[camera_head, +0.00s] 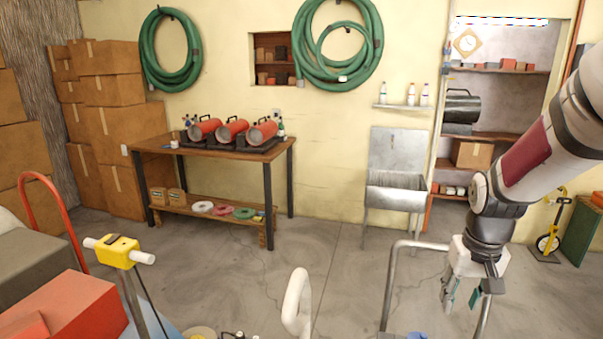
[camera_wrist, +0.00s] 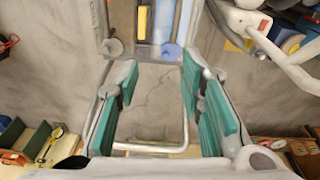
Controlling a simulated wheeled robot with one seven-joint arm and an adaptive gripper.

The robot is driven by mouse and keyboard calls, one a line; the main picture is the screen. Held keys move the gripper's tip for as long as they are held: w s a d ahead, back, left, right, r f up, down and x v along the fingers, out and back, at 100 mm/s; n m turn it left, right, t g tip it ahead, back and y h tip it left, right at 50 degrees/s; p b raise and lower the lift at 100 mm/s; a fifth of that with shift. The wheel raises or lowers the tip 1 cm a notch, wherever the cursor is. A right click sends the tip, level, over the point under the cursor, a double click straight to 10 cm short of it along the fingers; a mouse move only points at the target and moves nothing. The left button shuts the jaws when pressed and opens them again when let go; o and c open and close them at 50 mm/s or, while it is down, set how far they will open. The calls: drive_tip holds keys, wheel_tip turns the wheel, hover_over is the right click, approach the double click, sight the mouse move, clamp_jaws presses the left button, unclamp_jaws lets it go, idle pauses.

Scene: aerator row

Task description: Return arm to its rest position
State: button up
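My arm (camera_head: 535,150) comes in from the right side of the head view and bends down at the elbow. My gripper (camera_head: 461,296) hangs below the wrist, pointing down, beside a grey metal tube rail (camera_head: 391,275). In the wrist view my gripper (camera_wrist: 158,78) has its two teal-padded fingers well apart. Nothing is between the pads except a view of the concrete floor and the rail beyond. The gripper is empty.
A wooden workbench (camera_head: 215,146) with several red cylindrical machines stands at the back wall. Stacked boxes (camera_head: 110,120) are at left. A metal sink (camera_head: 395,194) and a shelf (camera_head: 500,70) are at the back right. Open concrete floor (camera_head: 325,250) lies between.

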drive_tip(key=s+a+r+n+t, duration=0.1)
drive_tip(key=s+a+r+t, duration=0.1)
drive_tip(key=s+a+r, duration=0.4)
drive_tip(key=s+a+r+n+t, duration=0.1)
drive_tip(key=s+a+r+t, duration=0.1)
drive_tip(key=s+a+r, duration=0.4)
drive_tip(key=s+r, duration=0.3)
drive_tip(key=s, duration=0.3)
drive_tip(key=shift+s+a+r+y, duration=0.25)
drive_tip(key=shift+r+y, duration=0.05)
idle(0.7)
